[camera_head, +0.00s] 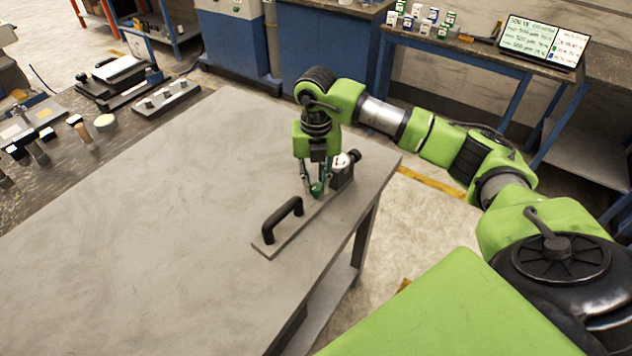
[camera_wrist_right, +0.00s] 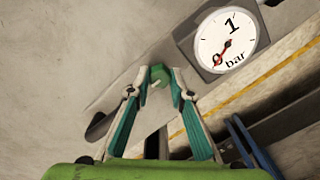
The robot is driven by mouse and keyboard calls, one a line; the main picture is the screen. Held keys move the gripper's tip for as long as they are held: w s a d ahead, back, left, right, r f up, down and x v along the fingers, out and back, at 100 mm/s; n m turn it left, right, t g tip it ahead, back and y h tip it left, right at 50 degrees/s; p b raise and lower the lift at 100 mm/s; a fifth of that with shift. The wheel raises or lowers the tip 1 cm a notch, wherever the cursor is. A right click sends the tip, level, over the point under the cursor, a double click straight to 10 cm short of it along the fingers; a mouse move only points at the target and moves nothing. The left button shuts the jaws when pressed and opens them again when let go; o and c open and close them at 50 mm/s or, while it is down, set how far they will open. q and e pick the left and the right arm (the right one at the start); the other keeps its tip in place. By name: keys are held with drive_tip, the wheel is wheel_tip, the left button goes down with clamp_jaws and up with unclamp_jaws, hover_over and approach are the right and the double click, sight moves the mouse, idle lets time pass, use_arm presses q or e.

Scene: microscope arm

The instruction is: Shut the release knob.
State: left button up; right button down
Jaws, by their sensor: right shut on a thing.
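The release knob (camera_wrist_right: 160,76) is a small green knob between the fingertips of my right gripper (camera_wrist_right: 161,90) in the right wrist view. The right gripper also shows in the head view (camera_head: 314,188), pointing down at the far end of a grey plate (camera_head: 266,243) on the table. The gripper is shut on the knob, and its fingers hide part of it. A round white gauge marked "1" and "bar" (camera_wrist_right: 226,40) is beside the knob, with its red needle tip near 0. My left gripper is not in view.
A black handle (camera_head: 281,219) rises from the near end of the plate. The grey table (camera_head: 150,230) is clear to the left. Parts and tools lie on a bench (camera_head: 75,160) at the far left. A screen (camera_head: 541,42) stands at the back right.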

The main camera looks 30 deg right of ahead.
sight(317, 186)
drive_tip(key=c, duration=1.8)
unclamp_jaws()
drive_tip(key=shift+r, duration=0.15)
wheel_tip(317, 186, up, 12)
drive_tip(key=shift+f, duration=0.1)
